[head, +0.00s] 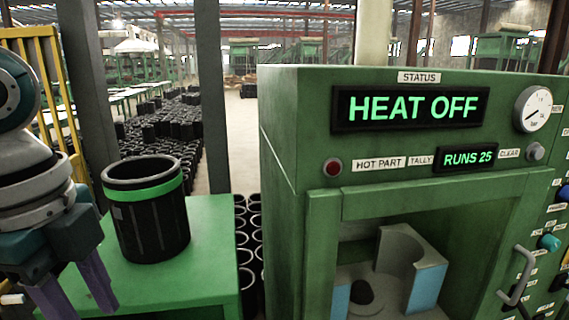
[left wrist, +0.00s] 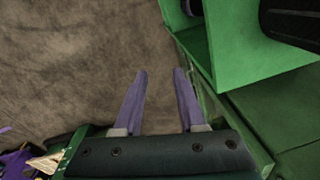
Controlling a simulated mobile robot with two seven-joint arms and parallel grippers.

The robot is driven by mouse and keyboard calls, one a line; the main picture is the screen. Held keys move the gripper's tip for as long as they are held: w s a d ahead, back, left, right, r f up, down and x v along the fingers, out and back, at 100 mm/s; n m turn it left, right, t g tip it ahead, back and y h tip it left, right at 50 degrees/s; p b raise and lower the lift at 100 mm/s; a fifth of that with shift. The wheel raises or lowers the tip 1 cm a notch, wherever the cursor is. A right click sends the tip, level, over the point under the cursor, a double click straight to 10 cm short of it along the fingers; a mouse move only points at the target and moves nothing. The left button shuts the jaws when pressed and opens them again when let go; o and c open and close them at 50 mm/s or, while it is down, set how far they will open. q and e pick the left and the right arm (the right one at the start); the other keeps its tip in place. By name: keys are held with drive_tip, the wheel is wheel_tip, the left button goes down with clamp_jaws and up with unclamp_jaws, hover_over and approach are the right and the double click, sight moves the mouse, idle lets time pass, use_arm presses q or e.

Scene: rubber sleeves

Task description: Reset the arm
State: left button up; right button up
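My left gripper (head: 75,300) hangs at the left edge of the head view, beside the green stand. Its two purple fingers are apart with nothing between them, and the left wrist view (left wrist: 160,75) shows the same empty gap above brown floor. A black rubber sleeve with a green band (head: 150,215) stands upright on the green stand (head: 210,255), right of the gripper and apart from it. A black part, probably this sleeve, shows at the top right of the left wrist view (left wrist: 292,20). My right gripper is not identifiable in either view.
The green machine (head: 285,140) fills the right, its display (head: 410,108) reading "HEAT OFF" and its counter (head: 466,158) "RUNS 25". Its opening holds a grey and blue curved block (head: 425,285). A yellow barrier (head: 45,70) stands behind my left arm. Several black sleeves (head: 245,240) stand between stand and machine.

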use_arm(q)
drive_tip(key=s+d+f+n+t+h, duration=0.1)
drive_tip(key=s+d+f+n, duration=0.2)
drive_tip(key=s+n, duration=0.15)
drive_tip(key=s+d+f+n+t, duration=0.1)
drive_tip(key=s+d+f+n, duration=0.2)
drive_tip(key=s+n, duration=0.15)
drive_tip(key=s+a+n+y, duration=0.1)
drive_tip(key=s+a+n, duration=0.3)
drive_tip(key=s+n, duration=0.35)
wheel_tip(320, 180, up, 15)
drive_tip(key=p, duration=1.5)
drive_tip(key=shift+s+r+t, duration=0.2)
drive_tip(key=shift+t, duration=0.1)
drive_tip(key=shift+a+m, duration=0.1)
drive_tip(key=shift+m, duration=0.15)
